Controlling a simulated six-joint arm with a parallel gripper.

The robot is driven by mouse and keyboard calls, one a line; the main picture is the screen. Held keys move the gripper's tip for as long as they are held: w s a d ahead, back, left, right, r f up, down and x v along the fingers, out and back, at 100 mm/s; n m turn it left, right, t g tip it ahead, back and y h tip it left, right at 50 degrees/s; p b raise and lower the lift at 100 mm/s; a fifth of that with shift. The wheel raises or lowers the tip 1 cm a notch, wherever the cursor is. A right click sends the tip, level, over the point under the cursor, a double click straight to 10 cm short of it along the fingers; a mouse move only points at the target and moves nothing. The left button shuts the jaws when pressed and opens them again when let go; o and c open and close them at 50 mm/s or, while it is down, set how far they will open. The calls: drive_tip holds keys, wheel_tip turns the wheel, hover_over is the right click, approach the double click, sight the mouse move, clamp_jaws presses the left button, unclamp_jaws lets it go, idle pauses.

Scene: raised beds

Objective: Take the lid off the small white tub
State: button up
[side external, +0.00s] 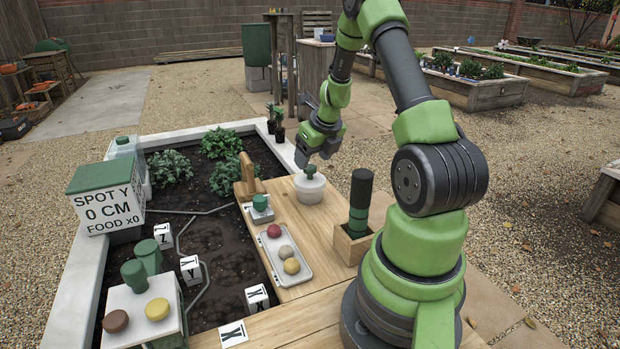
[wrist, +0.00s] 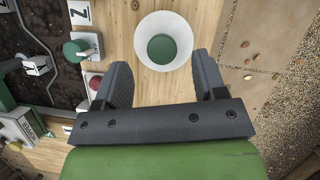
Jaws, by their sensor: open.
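The small white tub (side external: 309,194) stands upright on the wooden board, with a round green knob (side external: 310,170) on its top. In the wrist view its white round top (wrist: 143,35) and the green knob (wrist: 162,48) show from above. I cannot make out the seam between lid and tub. My gripper (side external: 314,157) is just above the tub, pointing down. In the wrist view its fingers (wrist: 162,75) are apart and empty, with the knob ahead of the gap between them. I see no contact with the knob.
A tray (side external: 304,277) with red, pale and yellow round pieces lies on the board. A small box with a green knob (side external: 260,202) and a wooden upright (side external: 248,174) stand left of the tub. A dark green cylinder (side external: 360,200) stands in a wooden box to the right.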

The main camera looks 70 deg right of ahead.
sight(311, 167)
drive_tip(key=shift+s+x, duration=0.1)
drive_tip(key=shift+x, duration=1)
drive_tip(key=shift+s+x, duration=0.15)
drive_tip(key=shift+x, duration=0.95)
drive_tip(key=c, duration=1)
